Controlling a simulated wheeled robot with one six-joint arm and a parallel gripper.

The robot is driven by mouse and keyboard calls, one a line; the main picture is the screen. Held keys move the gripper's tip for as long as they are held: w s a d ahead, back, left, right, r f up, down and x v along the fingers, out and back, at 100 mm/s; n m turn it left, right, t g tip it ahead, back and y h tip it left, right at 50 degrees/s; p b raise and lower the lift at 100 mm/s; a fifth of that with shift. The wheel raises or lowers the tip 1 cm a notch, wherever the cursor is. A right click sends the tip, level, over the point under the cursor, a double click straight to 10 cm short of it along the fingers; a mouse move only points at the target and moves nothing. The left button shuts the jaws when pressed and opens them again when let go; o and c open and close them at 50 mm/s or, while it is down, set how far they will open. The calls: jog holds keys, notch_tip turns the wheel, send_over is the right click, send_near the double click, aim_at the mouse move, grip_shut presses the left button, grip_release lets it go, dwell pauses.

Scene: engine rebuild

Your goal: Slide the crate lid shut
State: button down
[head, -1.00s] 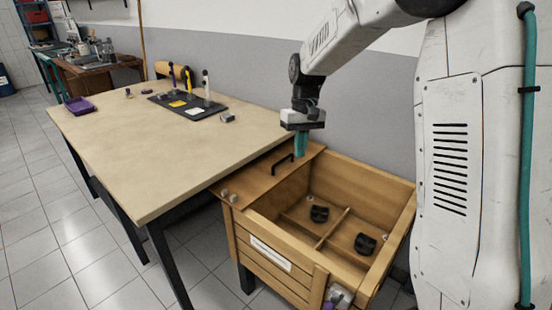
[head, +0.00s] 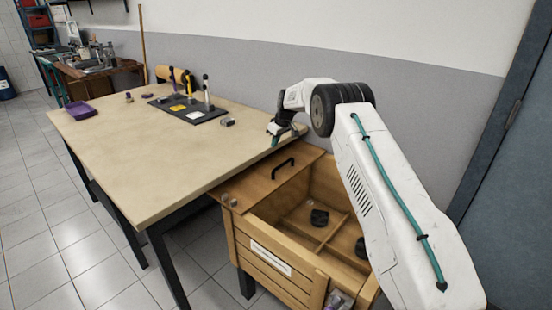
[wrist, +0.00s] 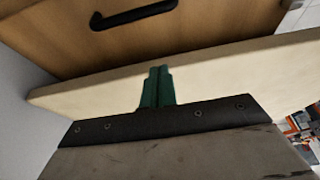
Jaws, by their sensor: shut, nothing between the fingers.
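The wooden crate (head: 300,287) stands beside the table, its right part open. Its wooden lid (head: 258,186) covers only the left part, with a black handle (head: 283,168) on top. The lid also shows in the wrist view (wrist: 70,38), with the handle (wrist: 133,14) at the top edge. My gripper (head: 299,132) is above the table edge, behind the handle and apart from it. In the wrist view its teal fingers (wrist: 157,80) are together and empty, in front of the pale tabletop edge. My arm hides the crate's right side.
The table (head: 140,150) adjoins the crate's left side. A dark mat (head: 205,118) with upright tools lies on it, and a purple tray (head: 79,114) sits at its left. Dark parts (head: 319,217) lie in the crate's compartments. The wall is close behind my gripper.

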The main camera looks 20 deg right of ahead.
send_over(270, 171)
notch_tip(270, 171, down, 9)
jog(key=shift+a, duration=0.1)
jog(key=shift+s+f, duration=0.1)
jog(key=shift+s+d+f, duration=0.2)
jog(key=shift+s+d, duration=0.3)
jog(key=shift+s, duration=0.3)
jog(key=shift+s+d+f, duration=0.15)
jog(key=shift+s+d, duration=0.35)
jog(key=shift+s, duration=0.25)
